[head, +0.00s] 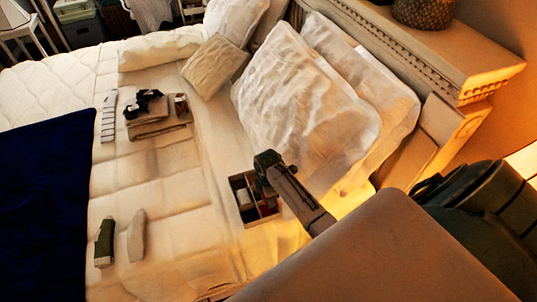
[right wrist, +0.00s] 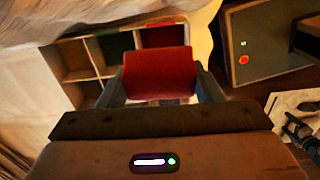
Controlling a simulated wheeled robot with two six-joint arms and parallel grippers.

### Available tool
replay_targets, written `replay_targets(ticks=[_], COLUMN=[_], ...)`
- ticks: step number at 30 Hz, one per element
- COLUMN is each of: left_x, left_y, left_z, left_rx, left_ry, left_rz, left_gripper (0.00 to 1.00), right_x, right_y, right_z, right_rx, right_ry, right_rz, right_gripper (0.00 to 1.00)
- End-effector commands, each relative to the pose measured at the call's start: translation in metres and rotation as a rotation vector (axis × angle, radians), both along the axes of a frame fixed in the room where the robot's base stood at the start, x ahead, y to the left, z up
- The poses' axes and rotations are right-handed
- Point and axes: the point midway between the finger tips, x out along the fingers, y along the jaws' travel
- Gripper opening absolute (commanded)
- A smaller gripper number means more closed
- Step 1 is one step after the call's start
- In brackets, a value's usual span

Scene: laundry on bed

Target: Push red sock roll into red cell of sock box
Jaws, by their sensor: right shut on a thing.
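The red sock roll (right wrist: 160,73) is held between the two fingers of my right gripper (right wrist: 158,86) in the right wrist view. Beyond it lies the sock box (right wrist: 80,76), a divided box with a red cell (right wrist: 162,36) and a green cell (right wrist: 113,46) along its far side. The roll appears just in front of the red cell and hides part of the box; I cannot tell whether they touch. In the head view the box (head: 234,183) sits on the bed, and my right wrist (head: 270,163) is above it, hiding part of it. My left gripper is not in view.
Large pillows (head: 300,95) lie right behind the box, against the carved headboard (head: 440,50). A green rolled item (head: 105,243) and a pale one (head: 137,236) lie at the front left. Folded cloths (head: 158,130) lie farther back. A dark blue blanket (head: 42,200) covers the left.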

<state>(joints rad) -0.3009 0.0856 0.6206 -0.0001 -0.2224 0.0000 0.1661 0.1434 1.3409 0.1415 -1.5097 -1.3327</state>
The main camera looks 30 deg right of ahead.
Motion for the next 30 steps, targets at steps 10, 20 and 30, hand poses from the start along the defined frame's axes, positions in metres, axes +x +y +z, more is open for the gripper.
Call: replay_targets(ticks=[10, 20, 30], left_x=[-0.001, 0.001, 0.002], left_y=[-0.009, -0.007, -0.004], left_z=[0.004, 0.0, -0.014], left_rx=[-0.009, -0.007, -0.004], left_ry=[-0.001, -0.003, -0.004], left_rz=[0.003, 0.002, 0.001], left_gripper=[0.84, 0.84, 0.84], right_x=[-0.006, -0.006, -0.006], right_y=[0.001, 0.0, 0.001], right_z=[0.0, -0.007, -0.034], right_rx=[0.001, 0.0, 0.0], right_ry=[-0.001, 0.0, 0.001], right_rz=[0.037, 0.035, 0.035], right_gripper=[0.38, 0.38, 0.38])
